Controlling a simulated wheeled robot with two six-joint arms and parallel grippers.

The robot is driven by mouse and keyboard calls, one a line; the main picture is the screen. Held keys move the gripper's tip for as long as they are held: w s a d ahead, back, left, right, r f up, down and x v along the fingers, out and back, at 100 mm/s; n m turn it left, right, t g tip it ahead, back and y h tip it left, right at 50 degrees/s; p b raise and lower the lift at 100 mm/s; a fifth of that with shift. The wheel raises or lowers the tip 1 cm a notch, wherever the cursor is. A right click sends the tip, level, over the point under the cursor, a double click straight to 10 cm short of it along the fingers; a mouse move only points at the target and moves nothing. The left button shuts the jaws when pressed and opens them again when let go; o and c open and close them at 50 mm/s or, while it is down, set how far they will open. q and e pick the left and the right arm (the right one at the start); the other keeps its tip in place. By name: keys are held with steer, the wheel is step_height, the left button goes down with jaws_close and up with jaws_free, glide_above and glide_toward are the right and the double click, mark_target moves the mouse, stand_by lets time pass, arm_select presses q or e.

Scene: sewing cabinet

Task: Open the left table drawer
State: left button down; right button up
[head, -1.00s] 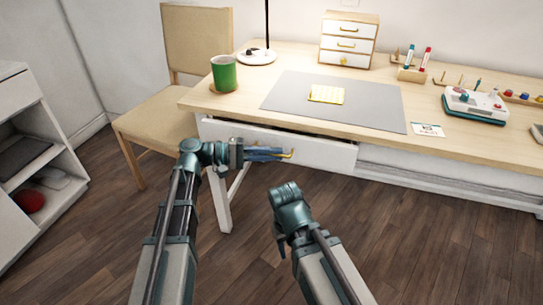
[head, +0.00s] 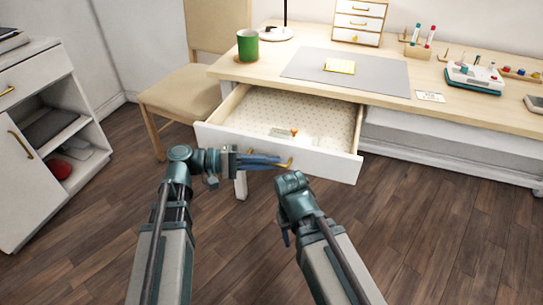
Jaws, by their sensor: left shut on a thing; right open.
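The left table drawer (head: 325,164) is pulled well out from under the wooden table (head: 460,114). Its white front faces me, and its patterned floor shows, with a few small items (head: 284,132) lying inside. My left gripper (head: 280,163) is shut on the gold drawer handle (head: 289,164) at the middle of the front. My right gripper (head: 287,236) is below and to the right of the left one, apart from the drawer; it is open and empty, its fingertips partly hidden by its own arm.
A wooden chair (head: 181,93) stands just left of the drawer. A white cabinet (head: 38,72) is at the far left. On the tabletop are a green mug (head: 248,45), a grey mat (head: 388,76) and a small drawer box (head: 358,22). The floor in front is clear.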

stand_by(0.3)
arm_select(q)
steer(key=c, duration=0.9)
jaws_free()
steer(key=shift+c, duration=0.2)
steer(key=shift+a, duration=0.1)
steer(key=s+a+r+p, duration=0.1)
steer(key=a, duration=1.2)
steer(key=shift+a, duration=0.3)
